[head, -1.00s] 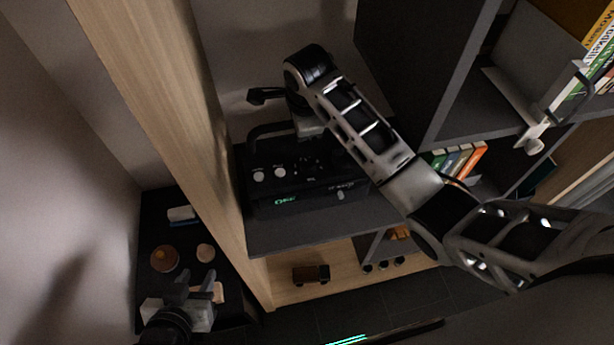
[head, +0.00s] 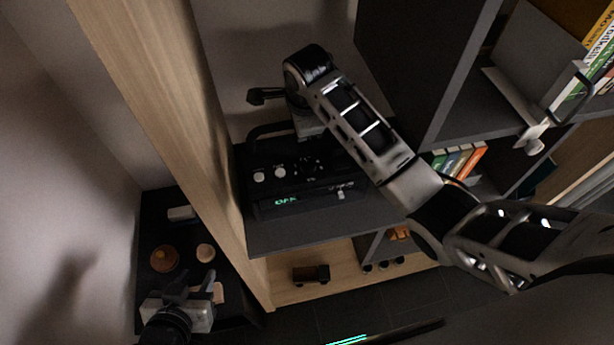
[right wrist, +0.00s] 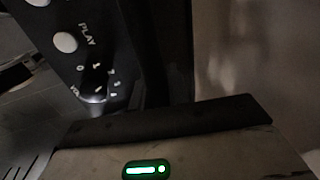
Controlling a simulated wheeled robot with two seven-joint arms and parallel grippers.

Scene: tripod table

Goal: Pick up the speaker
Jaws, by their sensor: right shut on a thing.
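The speaker (head: 300,194) is a black box with pale knobs, a lit green display and a top handle. It stands on the dark grey shelf in the head view. Its face with the PLAY button also shows in the right wrist view (right wrist: 85,55). My right gripper (head: 278,108) is at the top of the speaker, shut on its handle; my own arm and hand partly hide the grip. My left gripper (head: 193,286) is low at the left, over the black table, with its fingers apart and nothing between them.
A pale wooden panel (head: 165,110) stands close left of the speaker. A dark upright divider (head: 410,65) and books (head: 460,161) are to the right. A small brown toy truck (head: 311,274) sits on the shelf below. Small round items (head: 164,258) lie on the black table (head: 150,215).

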